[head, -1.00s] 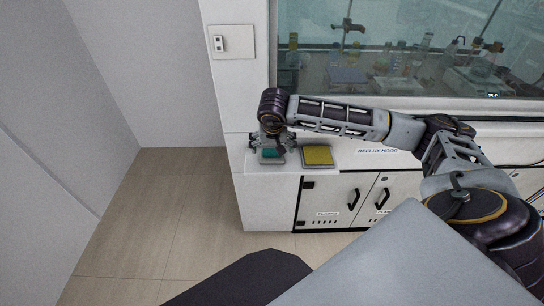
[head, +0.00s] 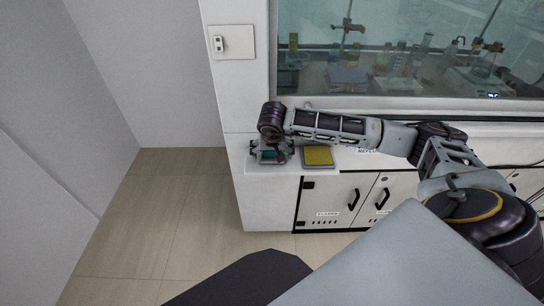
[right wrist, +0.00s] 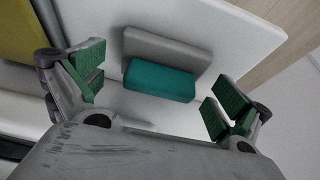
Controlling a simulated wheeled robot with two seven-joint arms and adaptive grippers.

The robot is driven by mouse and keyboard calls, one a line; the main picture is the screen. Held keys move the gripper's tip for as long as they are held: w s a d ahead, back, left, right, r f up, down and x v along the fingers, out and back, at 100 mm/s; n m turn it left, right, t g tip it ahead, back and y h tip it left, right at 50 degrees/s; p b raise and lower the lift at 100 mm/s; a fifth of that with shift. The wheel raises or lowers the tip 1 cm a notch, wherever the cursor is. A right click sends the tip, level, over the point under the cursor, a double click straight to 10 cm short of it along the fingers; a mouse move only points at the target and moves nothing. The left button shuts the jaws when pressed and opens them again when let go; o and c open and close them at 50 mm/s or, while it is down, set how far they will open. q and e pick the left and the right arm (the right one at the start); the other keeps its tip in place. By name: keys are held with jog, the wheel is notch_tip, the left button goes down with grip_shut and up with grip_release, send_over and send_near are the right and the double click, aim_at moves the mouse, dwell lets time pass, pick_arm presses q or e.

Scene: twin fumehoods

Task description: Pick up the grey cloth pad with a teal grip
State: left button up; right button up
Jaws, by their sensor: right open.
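The grey cloth pad (right wrist: 170,48) with its teal grip (right wrist: 160,80) lies on the white ledge in the right wrist view. In the head view the teal grip (head: 269,154) shows partly, under my right gripper (head: 269,155); the rest of the pad is mostly hidden by the gripper. In the right wrist view my right gripper (right wrist: 155,95) is open, its green-padded fingers on either side of the teal grip with a gap at both sides. Nothing is held. My left gripper is not in view.
A yellow-topped pad (head: 318,156) in a grey frame lies just right of the grey pad; its yellow surface (right wrist: 22,30) also shows in the right wrist view. The white ledge (head: 340,163) ends at its left and front edges. The fumehood glass (head: 400,60) stands behind.

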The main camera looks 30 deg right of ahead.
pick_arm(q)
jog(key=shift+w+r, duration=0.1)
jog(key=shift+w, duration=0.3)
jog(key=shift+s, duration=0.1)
pick_arm(e)
jog(key=shift+c, duration=0.3)
jog(key=c, duration=0.9)
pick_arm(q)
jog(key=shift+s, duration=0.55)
